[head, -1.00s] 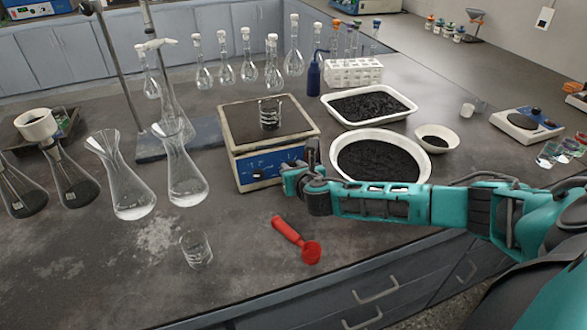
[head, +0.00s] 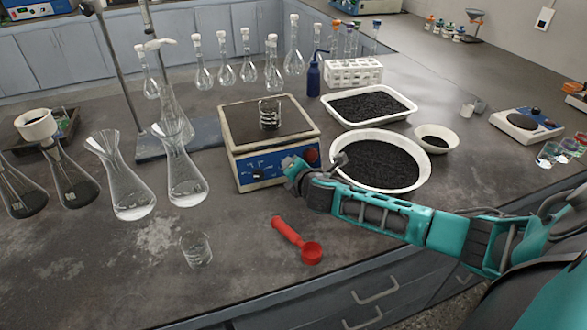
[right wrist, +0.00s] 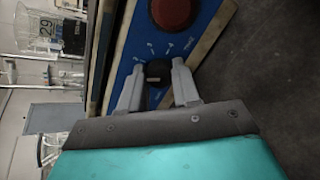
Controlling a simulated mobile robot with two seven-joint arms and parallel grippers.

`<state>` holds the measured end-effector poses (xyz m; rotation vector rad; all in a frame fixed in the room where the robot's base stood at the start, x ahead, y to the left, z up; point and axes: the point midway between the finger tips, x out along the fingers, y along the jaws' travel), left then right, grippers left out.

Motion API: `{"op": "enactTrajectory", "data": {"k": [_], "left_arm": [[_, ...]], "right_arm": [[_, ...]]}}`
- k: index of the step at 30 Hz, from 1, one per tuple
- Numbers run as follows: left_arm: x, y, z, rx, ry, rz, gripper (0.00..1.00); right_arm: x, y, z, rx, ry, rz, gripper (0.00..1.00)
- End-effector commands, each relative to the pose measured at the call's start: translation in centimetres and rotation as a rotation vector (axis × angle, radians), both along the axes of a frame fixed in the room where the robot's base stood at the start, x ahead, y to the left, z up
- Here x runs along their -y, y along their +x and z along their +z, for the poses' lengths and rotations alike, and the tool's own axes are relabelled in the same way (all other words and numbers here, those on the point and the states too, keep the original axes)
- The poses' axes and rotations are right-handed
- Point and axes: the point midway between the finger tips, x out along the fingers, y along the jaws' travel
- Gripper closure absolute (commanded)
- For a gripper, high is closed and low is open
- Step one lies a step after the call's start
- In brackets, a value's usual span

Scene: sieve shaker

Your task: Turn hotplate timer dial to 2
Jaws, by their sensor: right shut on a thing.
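The hotplate (head: 238,166) stands mid-bench, with a dark top plate and a blue front panel. A red round knob (head: 312,156) sits at the panel's right end and also shows in the right wrist view (right wrist: 172,12). My right gripper (head: 287,167) is at the panel's front, left of the red knob. In the right wrist view, its two grey fingers (right wrist: 157,84) are shut on a small black dial (right wrist: 158,69), one on each side. White marks surround the dial, too small to read. My left gripper is not in view.
A glass beaker (head: 269,113) stands on the hotplate. A white bowl of black granules (head: 424,171) lies right beside my right wrist. A red scoop (head: 288,231) and a small beaker (head: 196,249) are in front. Conical flasks (head: 186,185) stand to the left.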

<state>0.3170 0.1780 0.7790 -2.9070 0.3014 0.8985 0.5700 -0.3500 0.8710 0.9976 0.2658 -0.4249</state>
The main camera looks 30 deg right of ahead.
Motion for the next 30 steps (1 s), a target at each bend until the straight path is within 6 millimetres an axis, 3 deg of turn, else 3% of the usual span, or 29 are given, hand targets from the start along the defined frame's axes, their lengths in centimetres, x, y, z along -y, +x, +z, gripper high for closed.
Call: {"op": "enactTrajectory", "data": {"k": [15,30], "left_arm": [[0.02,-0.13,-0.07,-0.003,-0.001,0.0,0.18],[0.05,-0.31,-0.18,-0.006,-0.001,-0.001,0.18]], "right_arm": [[0.09,-0.02,-0.03,0.079,0.329,-0.137,0.99],[0.13,-0.01,0.0,0.097,0.402,-0.167,0.99]]}}
